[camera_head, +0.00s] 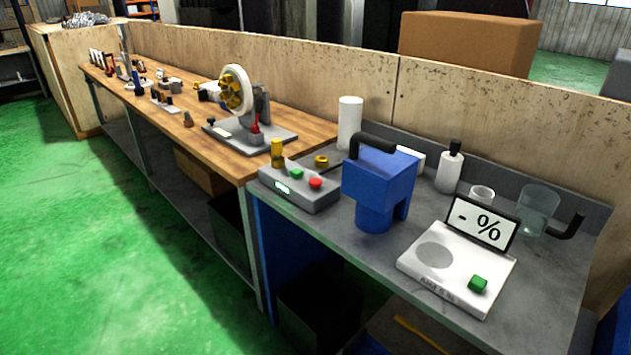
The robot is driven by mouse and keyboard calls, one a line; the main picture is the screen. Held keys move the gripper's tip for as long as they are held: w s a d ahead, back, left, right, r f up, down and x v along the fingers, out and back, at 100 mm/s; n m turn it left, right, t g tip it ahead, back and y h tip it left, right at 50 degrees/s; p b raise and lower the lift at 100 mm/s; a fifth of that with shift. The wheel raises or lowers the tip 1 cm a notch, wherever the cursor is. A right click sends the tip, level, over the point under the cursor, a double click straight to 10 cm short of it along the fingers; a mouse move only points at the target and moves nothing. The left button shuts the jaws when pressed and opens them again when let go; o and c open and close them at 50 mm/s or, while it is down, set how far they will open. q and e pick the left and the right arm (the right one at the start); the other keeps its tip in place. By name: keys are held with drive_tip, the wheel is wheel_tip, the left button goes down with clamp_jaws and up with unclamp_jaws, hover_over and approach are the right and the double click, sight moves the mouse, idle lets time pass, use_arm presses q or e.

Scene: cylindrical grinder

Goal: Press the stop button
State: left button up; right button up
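A grey control box (299,187) sits at the left front corner of the grey worktop. On its top are a red button (316,183) and, to the left of it, a green button (296,174). A small lit display is on its front face. A brass-coloured cylinder (277,153) stands at its back left, and a brass ring (321,161) lies behind it. Neither of my grippers shows in the head view. No label naming a stop button can be read.
A blue block-like device (378,185) with a black handle stands right of the control box. A white scale (457,268) with a green button and a "- %" display is further right. A bottle (450,168) and clear jug (537,209) stand behind. The green floor in front is open.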

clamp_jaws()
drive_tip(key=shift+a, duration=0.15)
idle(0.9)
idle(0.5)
